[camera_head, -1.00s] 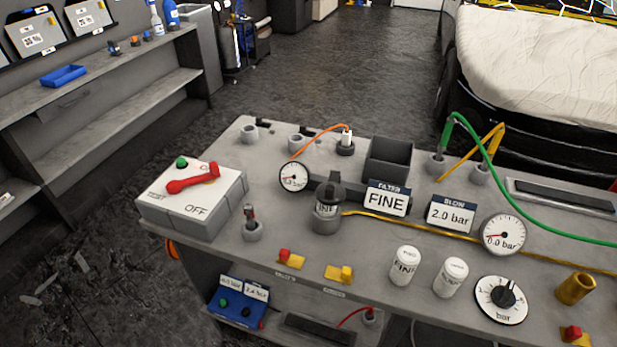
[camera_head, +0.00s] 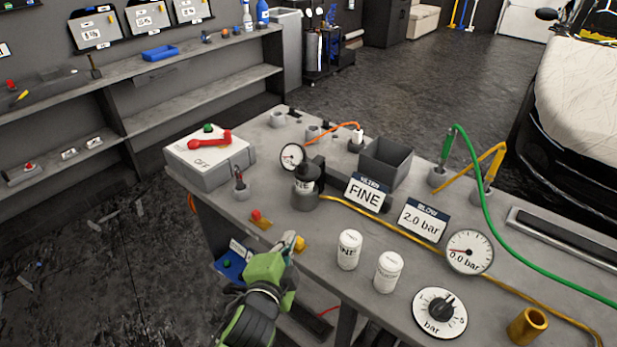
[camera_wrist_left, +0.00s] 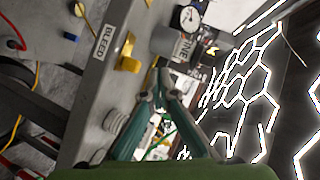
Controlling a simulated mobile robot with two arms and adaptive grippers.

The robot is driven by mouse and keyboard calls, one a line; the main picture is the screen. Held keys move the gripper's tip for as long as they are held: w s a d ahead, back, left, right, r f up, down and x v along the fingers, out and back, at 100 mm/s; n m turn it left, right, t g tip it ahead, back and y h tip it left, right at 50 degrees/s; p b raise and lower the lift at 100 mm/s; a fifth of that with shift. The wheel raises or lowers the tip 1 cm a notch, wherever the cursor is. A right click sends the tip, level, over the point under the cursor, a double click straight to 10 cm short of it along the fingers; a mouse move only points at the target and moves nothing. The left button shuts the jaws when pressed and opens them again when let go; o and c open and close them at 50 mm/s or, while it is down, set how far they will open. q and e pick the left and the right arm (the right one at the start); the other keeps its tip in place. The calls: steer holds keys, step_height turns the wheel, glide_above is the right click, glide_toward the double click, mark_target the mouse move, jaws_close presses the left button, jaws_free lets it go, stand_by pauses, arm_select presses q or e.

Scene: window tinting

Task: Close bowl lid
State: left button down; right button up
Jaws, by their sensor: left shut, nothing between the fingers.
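In the left wrist view, a grey cylinder marked FINE (camera_wrist_left: 182,45) lies beyond the fingers. Whether its lid is open or closed I cannot tell. My left gripper (camera_head: 291,241) is green, shut and empty at the bench's front edge, close to the yellow lever (camera_head: 299,244). Its fingertips meet in the left wrist view (camera_wrist_left: 160,82). It is apart from the bowl. My right gripper is not in view.
Two white canisters (camera_head: 348,250) stand right of the gripper. A white box with a red lever (camera_head: 209,140) is at the left end. A yellow hose (camera_head: 385,227) runs along the bench from the bowl.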

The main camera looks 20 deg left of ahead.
mark_target(307, 167)
arm_select(q)
steer(key=w+d+r+m+t+h, duration=0.1)
steer(key=w+d+r+m+t, duration=0.35)
steer(key=r, duration=0.25)
steer(key=w+a+p, duration=0.4)
steer(key=w, duration=0.6)
steer(key=shift+w+a+m+g+h, duration=0.25)
steer(key=shift+a+m+g+h, duration=0.05)
steer(key=shift+a+m+g, duration=0.15)
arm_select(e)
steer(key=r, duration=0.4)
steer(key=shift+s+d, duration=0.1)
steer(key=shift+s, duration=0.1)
arm_select(q)
steer(key=shift+d, duration=0.1)
